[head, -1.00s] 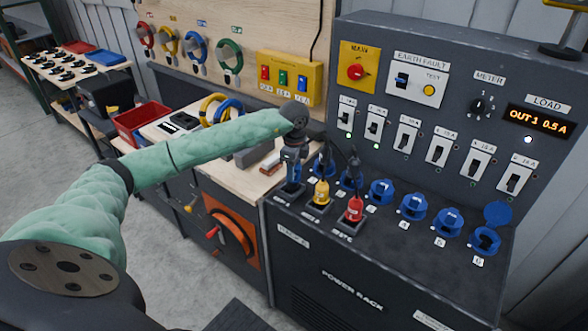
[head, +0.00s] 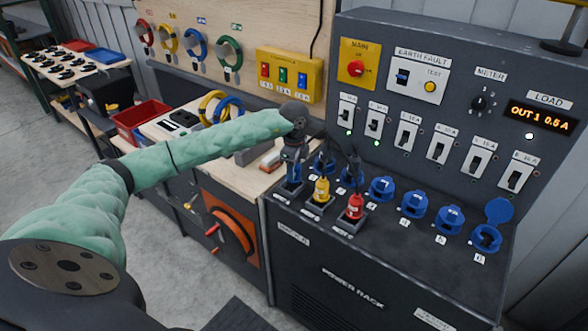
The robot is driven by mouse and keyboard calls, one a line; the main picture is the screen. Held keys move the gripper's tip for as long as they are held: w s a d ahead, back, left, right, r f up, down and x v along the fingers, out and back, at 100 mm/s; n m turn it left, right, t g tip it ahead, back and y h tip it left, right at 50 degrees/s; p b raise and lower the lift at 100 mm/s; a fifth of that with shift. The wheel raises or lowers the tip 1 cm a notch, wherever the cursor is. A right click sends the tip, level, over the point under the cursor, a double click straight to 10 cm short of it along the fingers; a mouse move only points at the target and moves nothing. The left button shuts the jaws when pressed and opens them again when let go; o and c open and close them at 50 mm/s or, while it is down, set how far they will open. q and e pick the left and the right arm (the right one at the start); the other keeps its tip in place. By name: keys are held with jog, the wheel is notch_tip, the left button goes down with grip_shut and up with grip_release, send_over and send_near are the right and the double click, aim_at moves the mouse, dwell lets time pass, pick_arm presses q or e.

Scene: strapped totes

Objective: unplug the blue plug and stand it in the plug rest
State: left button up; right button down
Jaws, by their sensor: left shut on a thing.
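My left gripper (head: 293,153) points down at the left end of the power rack's sloped top. It is shut on the blue plug (head: 294,174). The plug is upright, at the leftmost dark square holder (head: 287,187) in the front row, which looks like the plug rest. Whether it is fully seated there I cannot tell. A yellow plug (head: 321,190) and a red plug (head: 355,206) stand in the holders to its right. Behind them runs a row of blue sockets (head: 381,189); the leftmost are partly hidden by the gripper and cables. My right gripper is not in view.
The rack's upright panel (head: 450,115) has several breaker switches, a red main knob (head: 357,69) and a load display (head: 540,118) reading "OUT 1 0.5 A". Dark cables hang close to my gripper. A wooden bench (head: 255,170) with coiled cables adjoins the rack on the left.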

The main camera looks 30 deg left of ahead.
pick_arm(q)
jog(key=shift+f+b, duration=0.35)
jog(key=shift+f, duration=0.2)
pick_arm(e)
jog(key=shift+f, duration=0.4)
pick_arm(q)
jog(key=o, duration=1.1)
jog(key=shift+o, duration=0.2)
notch_tip(320, 180, up, 6)
jog(key=b, duration=0.2)
jog(key=shift+f+b, duration=0.1)
jog(key=shift+b, duration=0.3)
jog(key=shift+r, duration=1)
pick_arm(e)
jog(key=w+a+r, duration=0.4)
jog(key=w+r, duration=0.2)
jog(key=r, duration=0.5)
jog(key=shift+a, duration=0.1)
